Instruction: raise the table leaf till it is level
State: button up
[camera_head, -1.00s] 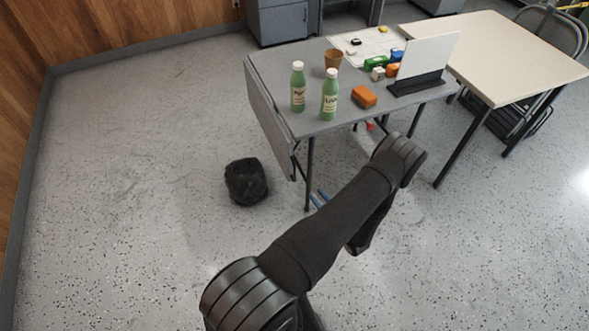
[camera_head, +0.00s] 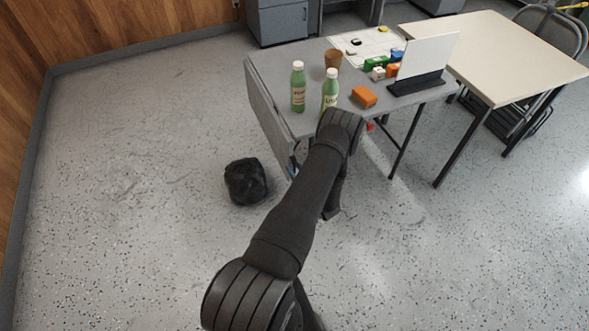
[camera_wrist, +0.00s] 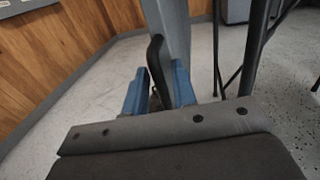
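The grey table (camera_head: 350,105) has its leaf (camera_head: 268,110) hanging steeply down along its left side. My gripper (camera_head: 291,168) is mostly hidden behind my arm, with a bit of blue showing by the near lower corner of the leaf. In the wrist view its two blue fingers (camera_wrist: 160,82) stand apart. A black curved piece (camera_wrist: 156,60), which looks like a handle, stands between them. A narrow gap shows at its right, so I see no firm grip on it. The grey leaf's edge (camera_wrist: 175,25) rises just beyond the fingers.
Two green bottles (camera_head: 298,88), a brown cup (camera_head: 333,59), an orange block (camera_head: 364,97) and a white upright board (camera_head: 428,58) stand on the table. A black bag (camera_head: 246,181) lies on the floor left of the leaf. Floor further left is clear.

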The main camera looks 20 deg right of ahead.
grip_shut()
jog(key=shift+a, duration=0.1)
jog(key=a+r+m+t+h, duration=0.2)
jog(key=a+r+m, duration=0.8)
jog(key=m, duration=1)
jog(key=shift+r+t+h, duration=0.3)
jog(key=shift+r+h, duration=0.4)
jog(key=shift+r, duration=0.8)
jog(key=shift+w+a+r, duration=0.1)
